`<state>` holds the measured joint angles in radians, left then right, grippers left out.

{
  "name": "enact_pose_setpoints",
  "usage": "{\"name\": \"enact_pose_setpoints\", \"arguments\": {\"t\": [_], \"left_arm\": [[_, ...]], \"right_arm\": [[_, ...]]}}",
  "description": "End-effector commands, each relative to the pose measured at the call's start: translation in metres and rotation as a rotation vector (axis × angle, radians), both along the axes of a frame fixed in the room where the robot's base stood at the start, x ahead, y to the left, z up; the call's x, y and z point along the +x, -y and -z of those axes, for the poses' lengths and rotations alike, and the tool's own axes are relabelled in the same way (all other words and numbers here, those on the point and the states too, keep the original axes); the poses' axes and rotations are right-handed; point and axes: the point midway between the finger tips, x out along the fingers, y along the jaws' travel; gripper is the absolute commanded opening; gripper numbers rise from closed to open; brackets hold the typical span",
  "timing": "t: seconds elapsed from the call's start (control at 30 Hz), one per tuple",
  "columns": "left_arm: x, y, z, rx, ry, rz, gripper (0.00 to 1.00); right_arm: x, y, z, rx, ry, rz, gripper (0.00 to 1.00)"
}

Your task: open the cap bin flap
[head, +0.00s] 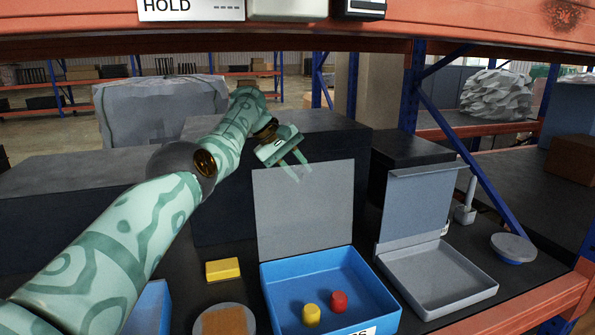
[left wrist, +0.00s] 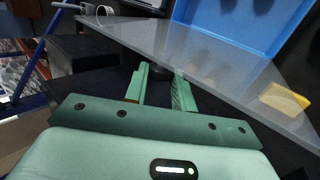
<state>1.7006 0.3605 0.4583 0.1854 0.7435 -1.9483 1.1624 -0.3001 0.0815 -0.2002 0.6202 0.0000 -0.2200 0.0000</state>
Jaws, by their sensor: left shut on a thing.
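The cap bin (head: 330,268) is a blue open box with a yellow cap (head: 311,314) and a red cap (head: 338,301) inside. Its grey, slightly see-through flap (head: 303,212) stands upright at the bin's back edge, so the bin is open. My left gripper (head: 298,172) is at the flap's top edge, its fingertips partly behind the panel. In the left wrist view, its fingers (left wrist: 160,85) are around a small dark knob (left wrist: 160,72) at the edge of the flap (left wrist: 215,65). My right gripper is not in view.
A grey bin (head: 440,280) with its own raised flap (head: 415,205) stands to the right. A yellow block (head: 222,269) and a round dish (head: 225,308) lie left of the cap bin. Dark boxes stand behind. An orange shelf beam (head: 300,35) crosses above.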

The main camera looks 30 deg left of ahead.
Motion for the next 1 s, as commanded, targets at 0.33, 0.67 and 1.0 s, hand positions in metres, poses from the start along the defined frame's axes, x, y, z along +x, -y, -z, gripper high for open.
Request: {"name": "enact_pose_setpoints", "arguments": {"t": [0.33,0.67,1.0], "left_arm": [[0.000,0.000,0.001,0.001,-0.003,0.001,0.42],[-0.001,-0.001,-0.001,0.001,0.000,0.000,0.48],[-0.026,-0.030,-0.057,0.001,0.003,-0.002,0.48]], "right_arm": [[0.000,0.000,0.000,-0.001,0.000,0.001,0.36],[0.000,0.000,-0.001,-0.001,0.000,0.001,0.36],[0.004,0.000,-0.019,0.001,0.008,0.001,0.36]]}}
